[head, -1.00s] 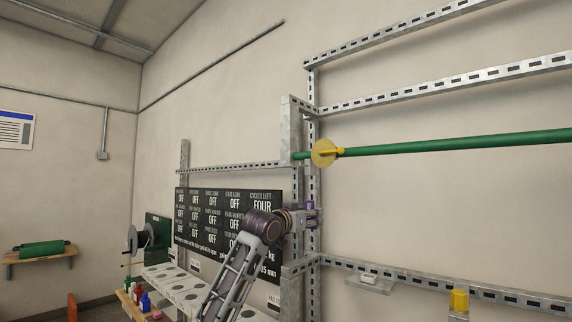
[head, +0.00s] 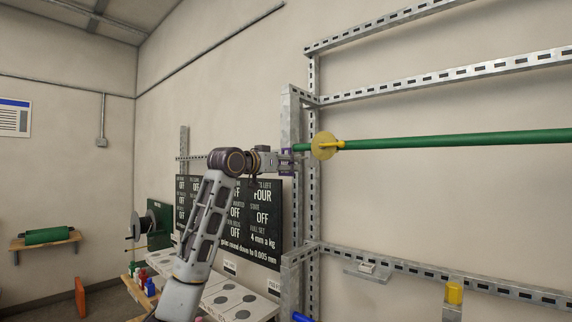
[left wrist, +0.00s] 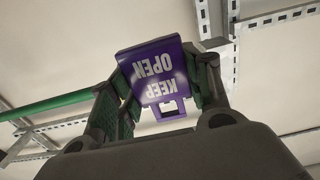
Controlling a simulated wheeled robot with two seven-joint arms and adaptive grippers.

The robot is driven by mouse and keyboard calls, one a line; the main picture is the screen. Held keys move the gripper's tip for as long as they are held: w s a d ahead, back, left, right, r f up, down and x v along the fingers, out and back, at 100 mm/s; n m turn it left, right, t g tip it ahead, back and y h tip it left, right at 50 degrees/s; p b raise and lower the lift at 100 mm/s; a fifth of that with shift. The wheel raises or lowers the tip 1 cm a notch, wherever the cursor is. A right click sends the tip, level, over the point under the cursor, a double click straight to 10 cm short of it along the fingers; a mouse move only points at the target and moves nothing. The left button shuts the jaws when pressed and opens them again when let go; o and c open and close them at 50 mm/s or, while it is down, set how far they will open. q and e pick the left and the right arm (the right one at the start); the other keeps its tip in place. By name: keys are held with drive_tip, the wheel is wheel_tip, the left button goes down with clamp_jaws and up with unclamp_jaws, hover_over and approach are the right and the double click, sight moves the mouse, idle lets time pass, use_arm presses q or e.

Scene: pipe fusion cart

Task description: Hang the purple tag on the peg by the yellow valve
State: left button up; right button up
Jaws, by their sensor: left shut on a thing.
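My left gripper (head: 284,161) is shut on the purple tag (head: 288,156), in front of the steel upright and just left of the yellow valve (head: 324,146). The valve is a yellow disc with a lever on the green pipe (head: 450,141). In the left wrist view the purple tag (left wrist: 153,66) sits between the green-padded fingers (left wrist: 158,82). Its white words "KEEP OPEN" read upside down, and a slotted tab shows at its lower end. I cannot make out the peg by the valve. My right gripper is not in view.
Slotted steel rails (head: 440,85) and an upright (head: 313,205) stand along the wall. A black status board (head: 265,235) is behind my left arm. A lower rail (head: 420,276) carries a small ledge, with a yellow cylinder (head: 454,293) near it. A bench with bottles lies lower left.

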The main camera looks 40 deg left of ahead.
sight(307, 165)
use_arm(q)
drive_tip(key=shift+w, duration=0.3)
drive_tip(key=shift+w+d+f+p, duration=0.15)
drive_tip(key=shift+w+p, duration=0.6)
drive_tip(key=shift+w, duration=1.1)
drive_tip(key=shift+w+d+f+p, duration=0.15)
drive_tip(key=shift+w+p, duration=0.6)
drive_tip(key=shift+w, duration=1.1)
drive_tip(key=shift+w+f+p, duration=0.3)
drive_tip(key=shift+w+p, duration=0.15)
drive_tip(key=shift+w, duration=0.15)
drive_tip(key=shift+f, duration=0.1)
drive_tip(key=o, duration=0.8)
drive_tip(key=shift+o, duration=0.4)
drive_tip(key=shift+o, duration=0.6)
